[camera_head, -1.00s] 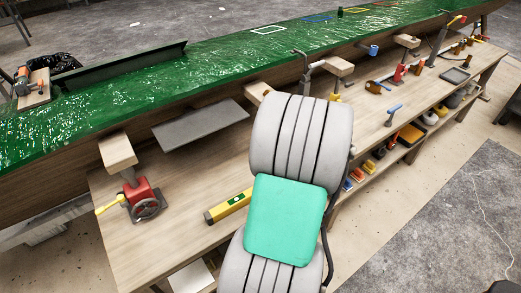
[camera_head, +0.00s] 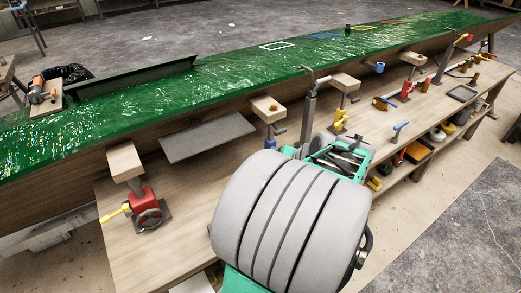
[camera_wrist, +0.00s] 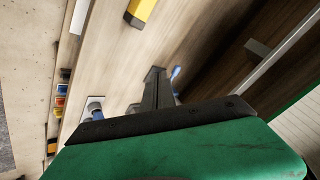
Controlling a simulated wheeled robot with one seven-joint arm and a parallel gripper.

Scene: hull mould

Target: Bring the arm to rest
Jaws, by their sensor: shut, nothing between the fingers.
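My gripper (camera_wrist: 155,88) shows in the wrist view as dark fingers lying together, with nothing between them. Its green body fills the bottom of that view. The fingers point over a wooden bench surface (camera_wrist: 115,60); I cannot tell the height above it. In the head view my grey, ribbed arm stands large in the lower middle, in front of the bench (camera_head: 160,240).
A long green hull mould (camera_head: 230,85) runs along the back, with wooden blocks under its edge. A red clamp (camera_head: 147,210) stands at bench left. A yellow level (camera_wrist: 141,11) lies on the bench. More tools stand at right. Floor at lower right (camera_head: 450,240) is clear.

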